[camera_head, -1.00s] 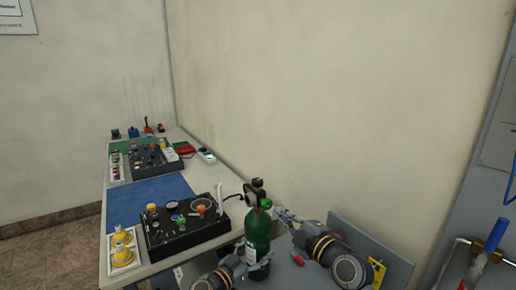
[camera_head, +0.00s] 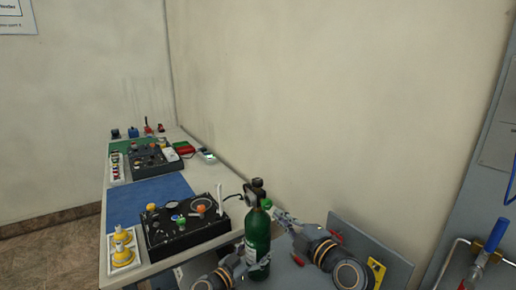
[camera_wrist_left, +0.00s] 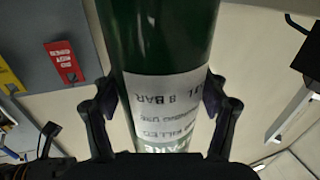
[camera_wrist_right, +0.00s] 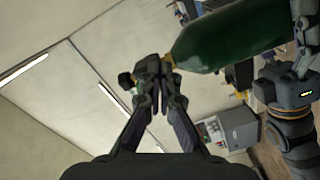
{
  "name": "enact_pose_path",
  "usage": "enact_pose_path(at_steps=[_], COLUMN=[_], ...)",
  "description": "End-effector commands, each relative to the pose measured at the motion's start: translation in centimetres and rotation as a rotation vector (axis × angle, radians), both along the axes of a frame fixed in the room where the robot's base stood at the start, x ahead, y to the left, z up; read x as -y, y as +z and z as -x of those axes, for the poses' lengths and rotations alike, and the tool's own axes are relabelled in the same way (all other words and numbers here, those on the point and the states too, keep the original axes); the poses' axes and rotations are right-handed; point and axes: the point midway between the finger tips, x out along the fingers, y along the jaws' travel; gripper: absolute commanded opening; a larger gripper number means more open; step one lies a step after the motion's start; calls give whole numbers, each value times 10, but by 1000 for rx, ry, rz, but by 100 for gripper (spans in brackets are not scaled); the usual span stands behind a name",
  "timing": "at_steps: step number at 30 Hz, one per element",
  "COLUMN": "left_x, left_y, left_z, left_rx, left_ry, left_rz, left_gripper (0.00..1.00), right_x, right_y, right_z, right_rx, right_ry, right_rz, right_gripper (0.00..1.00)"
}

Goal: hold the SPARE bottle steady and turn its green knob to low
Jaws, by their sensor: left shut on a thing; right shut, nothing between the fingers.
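The green SPARE bottle (camera_head: 257,232) stands upright off the table's near right corner. My left gripper (camera_head: 257,265) is shut around its lower body; in the left wrist view, fingers flank the bottle (camera_wrist_left: 165,35) and its white label. A dark regulator with a round gauge (camera_head: 257,190) sits on top, and the green knob (camera_head: 266,204) shows at its right side. My right gripper (camera_head: 277,213) is shut and empty beside the knob. In the right wrist view its closed tips (camera_wrist_right: 155,72) overlap the bottle's neck end; whether they touch is unclear, and the knob is mostly hidden.
The table holds a black trainer panel (camera_head: 182,228) with knobs, a white tray with yellow parts (camera_head: 122,250) and a blue mat (camera_head: 150,203). A grey board (camera_head: 370,250) stands behind my right wrist. Grey cabinet and piping with a blue handle (camera_head: 495,235) are at right.

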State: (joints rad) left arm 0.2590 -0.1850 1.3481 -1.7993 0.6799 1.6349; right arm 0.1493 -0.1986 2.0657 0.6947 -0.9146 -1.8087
Motion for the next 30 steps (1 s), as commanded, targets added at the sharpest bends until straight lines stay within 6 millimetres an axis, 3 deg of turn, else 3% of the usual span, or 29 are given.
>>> enact_pose_path(at_steps=[1,10,22,23,28,30], left_x=[0,0,0,0,0,0], left_y=[-2,-2,-1,-1,-1,-1], left_z=[0,0,0,0,0,0], left_rx=[-2,-2,-2,-2,-2,-1], left_ry=[0,0,0,0,0,0], left_rz=[-2,-2,-1,-1,-1,-1], left_gripper=[11,11,11,75,98,100], right_x=[-8,15,17,17,18,17], right_y=[-2,-1,1,1,1,1], right_z=[10,42,46,46,46,46], right_rx=[-19,-17,-14,-15,-14,-14], right_ry=[8,7,9,8,8,8], right_rz=[-58,-55,-55,-55,-54,-54], right_gripper=[0,0,0,0,0,0])
